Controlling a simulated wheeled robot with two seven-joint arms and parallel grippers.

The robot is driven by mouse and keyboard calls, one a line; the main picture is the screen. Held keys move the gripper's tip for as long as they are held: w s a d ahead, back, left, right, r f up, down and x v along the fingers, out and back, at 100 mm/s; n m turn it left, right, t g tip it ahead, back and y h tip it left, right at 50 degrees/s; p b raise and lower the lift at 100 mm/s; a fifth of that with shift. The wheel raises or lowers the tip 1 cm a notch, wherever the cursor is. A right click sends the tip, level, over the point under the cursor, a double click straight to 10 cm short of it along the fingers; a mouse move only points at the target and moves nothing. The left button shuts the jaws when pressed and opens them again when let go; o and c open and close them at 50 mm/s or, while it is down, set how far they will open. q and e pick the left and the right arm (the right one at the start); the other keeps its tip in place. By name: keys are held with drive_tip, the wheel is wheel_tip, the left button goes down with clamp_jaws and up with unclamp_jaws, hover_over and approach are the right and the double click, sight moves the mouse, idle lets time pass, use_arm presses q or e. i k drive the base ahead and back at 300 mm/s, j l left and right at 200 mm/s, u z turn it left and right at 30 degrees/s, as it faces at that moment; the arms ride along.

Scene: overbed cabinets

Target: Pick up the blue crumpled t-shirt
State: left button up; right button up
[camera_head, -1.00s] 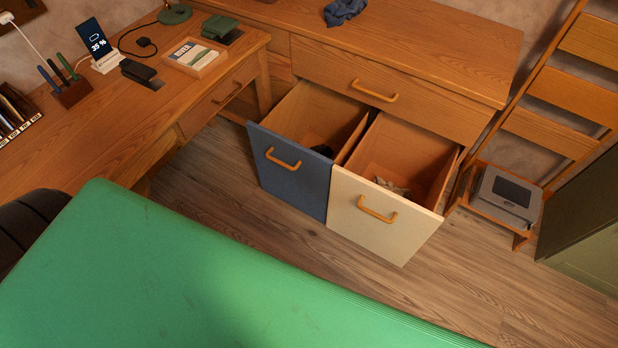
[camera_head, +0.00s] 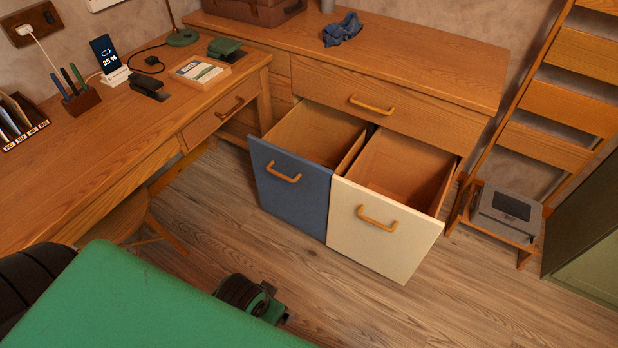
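The blue crumpled t-shirt (camera_head: 342,29) lies in a small heap on the wooden top of the long cabinet (camera_head: 430,50), near its back edge. Nothing touches it from above and all of it seems to show. Neither of my grippers can be made out in the head view. A dark and green jointed part shows low in the middle, seemingly part of me, without visible fingers.
Two bins stand pulled out below the cabinet top, one with a blue front (camera_head: 290,194) and one cream (camera_head: 381,230). A desk (camera_head: 110,135) stands left, a brown case (camera_head: 255,10) behind, a wooden ladder shelf (camera_head: 565,105) right. Floor (camera_head: 200,215) is open before the bins.

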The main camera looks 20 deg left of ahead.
sight(333, 33)
drive_tip(key=i+j+z, duration=0.2)
drive_tip(key=i+j, duration=0.2)
drive_tip(key=j, duration=0.2)
drive_tip(key=i+j, duration=0.15)
drive_tip(key=j, duration=0.15)
drive_tip(key=i+j+z, duration=0.15)
drive_tip(key=j, duration=0.2)
drive_tip(key=i+j+z, duration=0.1)
drive_tip(key=j, duration=0.25)
drive_tip(key=i, duration=0.1)
